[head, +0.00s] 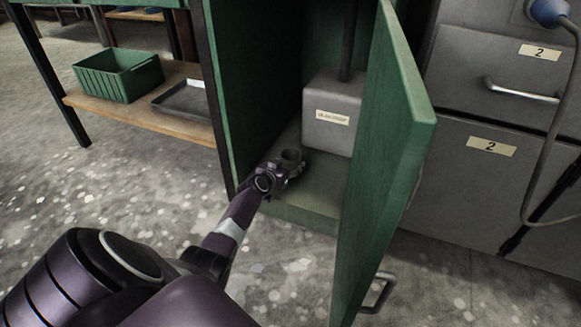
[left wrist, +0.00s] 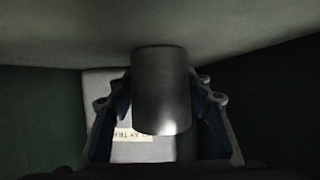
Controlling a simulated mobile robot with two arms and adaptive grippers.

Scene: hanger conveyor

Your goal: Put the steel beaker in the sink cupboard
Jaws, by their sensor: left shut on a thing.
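The steel beaker (left wrist: 162,92) is a grey cylinder between the two fingers of my left gripper (left wrist: 162,112) in the left wrist view. That view looks upside down, with the pale cupboard floor at the top. In the head view my left gripper (head: 284,172) reaches inside the open sink cupboard (head: 312,196), low over its floor. The beaker's dark round mouth (head: 291,156) shows at the fingertips, and it looks upright. The gripper is shut on it. I cannot tell for sure whether its base touches the floor. My right gripper is not in view.
The green cupboard door (head: 385,165) stands open to the right of my arm. A grey labelled box (head: 333,103) with a dark pipe stands at the cupboard's back. Left is a shelf (head: 140,113) with a green crate (head: 118,79) and a grey tray (head: 183,101). Grey drawers (head: 490,180) stand at right.

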